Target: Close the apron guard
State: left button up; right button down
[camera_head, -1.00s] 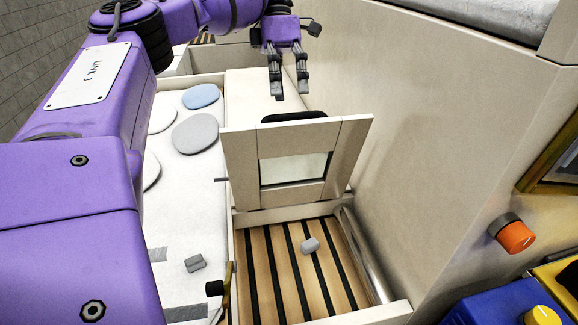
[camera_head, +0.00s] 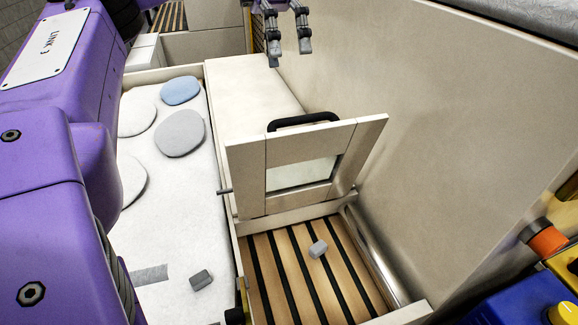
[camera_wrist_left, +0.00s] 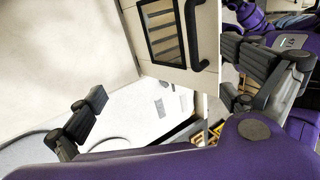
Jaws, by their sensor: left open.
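The apron guard (camera_head: 252,176) is a pale framed panel with a clear window and a black handle (camera_head: 303,121) on its top edge. It stands raised, tilted, at the far end of a slatted bay (camera_head: 285,262). In the left wrist view the guard (camera_wrist_left: 192,80) shows at the top, with its black handle (camera_wrist_left: 193,35) at its right side. My left gripper (camera_head: 289,50) is open and empty, above and beyond the guard, apart from the handle. Its two fingers also show in the left wrist view (camera_wrist_left: 165,95). My right gripper is not in view.
A grey block (camera_head: 318,249) lies on the slats, another (camera_head: 201,280) on the white surface at left. Several flat rounded pads (camera_head: 180,134) lie farther back. A tall beige wall (camera_head: 440,130) rises at right, with an orange knob (camera_head: 548,241) near it.

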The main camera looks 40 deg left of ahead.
aim_at(353, 140)
jog(key=j, duration=0.1)
jog(key=k+l, duration=1.2)
